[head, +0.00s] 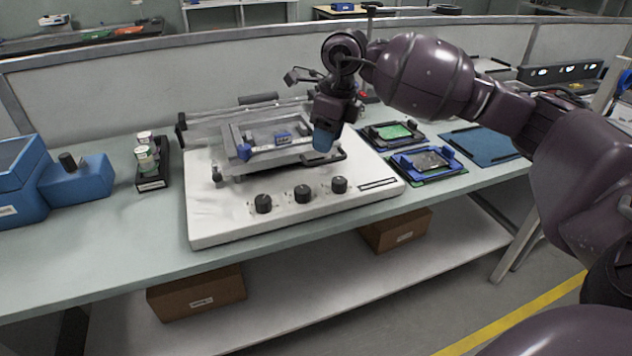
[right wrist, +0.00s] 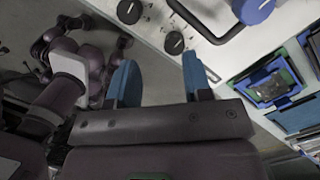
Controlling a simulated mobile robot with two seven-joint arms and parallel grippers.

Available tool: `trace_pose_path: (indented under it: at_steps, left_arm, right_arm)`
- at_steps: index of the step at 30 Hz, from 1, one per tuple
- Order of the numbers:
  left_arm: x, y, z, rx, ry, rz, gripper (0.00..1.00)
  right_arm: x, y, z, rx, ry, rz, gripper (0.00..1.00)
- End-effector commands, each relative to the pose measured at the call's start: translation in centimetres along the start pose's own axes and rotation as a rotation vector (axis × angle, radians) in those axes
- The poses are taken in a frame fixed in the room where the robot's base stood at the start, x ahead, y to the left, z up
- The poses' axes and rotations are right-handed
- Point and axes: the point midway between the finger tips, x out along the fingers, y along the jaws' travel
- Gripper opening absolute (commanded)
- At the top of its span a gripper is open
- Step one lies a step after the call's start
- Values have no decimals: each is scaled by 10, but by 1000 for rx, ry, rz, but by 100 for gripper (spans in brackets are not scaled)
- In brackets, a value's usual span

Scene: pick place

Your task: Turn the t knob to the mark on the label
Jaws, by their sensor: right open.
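Three round black knobs stand in a row on the front of the white machine (head: 225,225): a left knob (head: 263,204), a middle knob (head: 302,194) and a right knob (head: 339,185). Small markings lie beside them, too small to read, so I cannot tell which knob is the t knob. My right gripper (head: 323,139) is above the machine, behind the right knob in the head view, touching no knob that I can see. In the right wrist view its blue fingers (right wrist: 158,82) are apart and empty, with two knobs (right wrist: 173,43) beyond them. My left gripper is out of view.
A metal frame with a black handle (head: 325,160) sits on the machine behind the knobs. Blue fixtures with boards (head: 428,160) lie to the right. A black rack of small bottles (head: 152,172) and a blue device (head: 78,180) stand to the left.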

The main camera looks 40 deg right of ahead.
Motion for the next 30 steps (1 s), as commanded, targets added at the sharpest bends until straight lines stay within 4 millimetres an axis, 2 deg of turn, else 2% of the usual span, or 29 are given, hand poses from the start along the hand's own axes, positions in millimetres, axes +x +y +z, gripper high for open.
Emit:
trace_pose_path:
  at_steps: [4,11,24,30]
  left_arm:
    - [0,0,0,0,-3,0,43]
    - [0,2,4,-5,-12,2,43]
    - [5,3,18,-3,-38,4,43]
    - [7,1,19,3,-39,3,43]
  right_arm:
    - [-1,-9,-18,15,112,-56,46]
    - [7,-10,-26,21,154,-56,46]
    - [78,-13,-37,20,156,-52,46]
    - [99,-14,-39,20,152,-54,46]
